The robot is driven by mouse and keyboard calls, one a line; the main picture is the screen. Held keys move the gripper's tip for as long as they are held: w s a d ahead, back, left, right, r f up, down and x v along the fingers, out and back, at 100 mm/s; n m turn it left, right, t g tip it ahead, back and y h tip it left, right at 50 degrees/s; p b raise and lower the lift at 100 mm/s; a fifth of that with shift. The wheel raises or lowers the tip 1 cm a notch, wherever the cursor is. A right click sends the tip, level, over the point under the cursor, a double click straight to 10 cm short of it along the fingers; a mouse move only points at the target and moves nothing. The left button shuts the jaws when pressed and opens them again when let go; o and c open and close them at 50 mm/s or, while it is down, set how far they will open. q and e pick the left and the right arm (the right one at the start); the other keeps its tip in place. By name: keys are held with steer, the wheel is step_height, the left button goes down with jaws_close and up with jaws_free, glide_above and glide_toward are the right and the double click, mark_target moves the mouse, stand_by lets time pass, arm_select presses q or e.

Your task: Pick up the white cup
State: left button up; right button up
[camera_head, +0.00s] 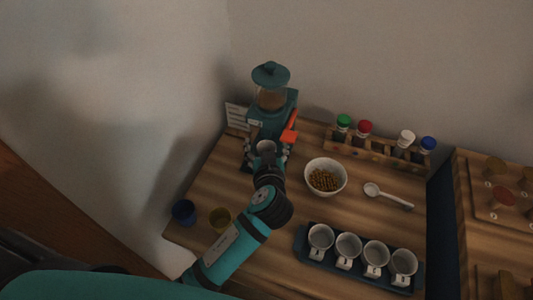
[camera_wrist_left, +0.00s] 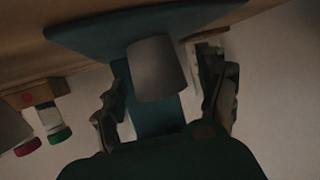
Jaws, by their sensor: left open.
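A white cup (camera_head: 266,146) stands at the front of the teal grinder (camera_head: 271,112), below its body. My left gripper (camera_head: 267,155) is at the cup, with a finger on either side of it. In the left wrist view, the cup (camera_wrist_left: 158,68) looks grey in shadow and sits between the two open fingers (camera_wrist_left: 168,92), with a gap visible on each side. The teal base of the grinder (camera_wrist_left: 85,30) shows beside the cup. My left wrist hides part of the cup in the head view. My right gripper is not in view.
A white bowl (camera_head: 326,177) of brown-yellow bits is right of the gripper, with a spoon (camera_head: 389,196) beyond. A dark tray (camera_head: 345,270) of several white cups is at front right. A jar rack (camera_head: 376,154) stands behind.

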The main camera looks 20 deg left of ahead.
arm_select(q)
steer(key=c, duration=1.1)
steer(key=shift+c, duration=0.8)
steer(key=shift+r, duration=0.2)
